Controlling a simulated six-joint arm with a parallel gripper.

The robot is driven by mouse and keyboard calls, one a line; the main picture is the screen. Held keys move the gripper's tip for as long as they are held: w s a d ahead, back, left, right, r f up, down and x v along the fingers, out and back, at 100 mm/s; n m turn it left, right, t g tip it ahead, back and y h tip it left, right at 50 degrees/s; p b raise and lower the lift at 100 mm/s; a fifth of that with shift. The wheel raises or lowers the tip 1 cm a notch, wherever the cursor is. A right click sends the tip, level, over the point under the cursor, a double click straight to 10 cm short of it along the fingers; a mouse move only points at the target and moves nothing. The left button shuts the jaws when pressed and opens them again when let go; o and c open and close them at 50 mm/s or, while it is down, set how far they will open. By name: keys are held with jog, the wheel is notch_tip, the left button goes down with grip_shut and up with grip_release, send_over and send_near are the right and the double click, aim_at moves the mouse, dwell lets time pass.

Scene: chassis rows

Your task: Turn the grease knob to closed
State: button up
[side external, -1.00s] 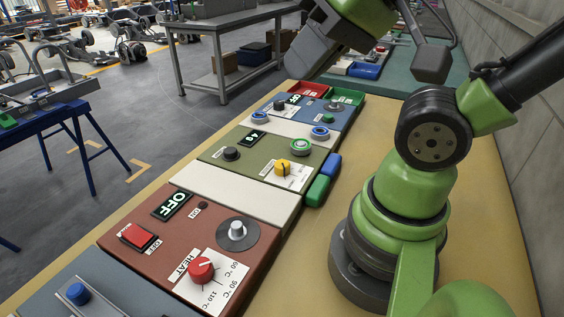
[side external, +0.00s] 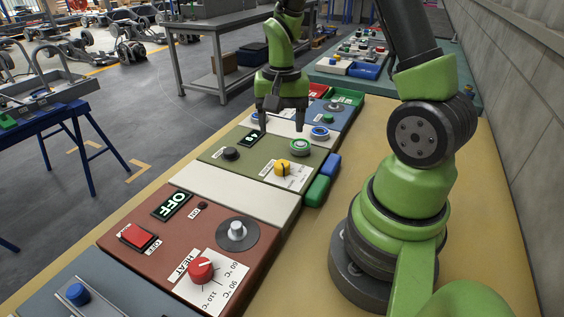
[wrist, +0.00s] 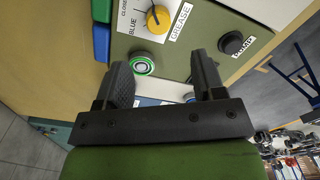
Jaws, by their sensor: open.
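The grease knob (side external: 282,168) is yellow with a dark mark. It sits on a white label plate on the olive panel (side external: 222,165). In the wrist view the knob (wrist: 158,18) is near the top edge, beside the words GREASE, BLUE and a partly cut-off CLOSED. I cannot tell clearly which word its mark points at. My gripper (side external: 281,123) is open and empty, pointing down above the far part of the olive panel, beyond the knob and apart from it. In the wrist view its fingers (wrist: 162,65) stand wide apart, below the knob in the picture.
A green ringed button (side external: 300,147) and a black pump knob (side external: 230,153) share the olive panel. Blue and green blocks (side external: 318,190) lie at its right edge. A red-brown heat panel (side external: 150,265) is nearer; a blue panel (side external: 340,117) is beyond.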

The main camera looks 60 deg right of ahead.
aim_at(282, 164)
notch_tip(282, 164, down, 10)
jog(key=shift+d+f, duration=0.1)
jog(key=shift+f, duration=0.15)
dwell(0.4)
jog(key=c, duration=0.9)
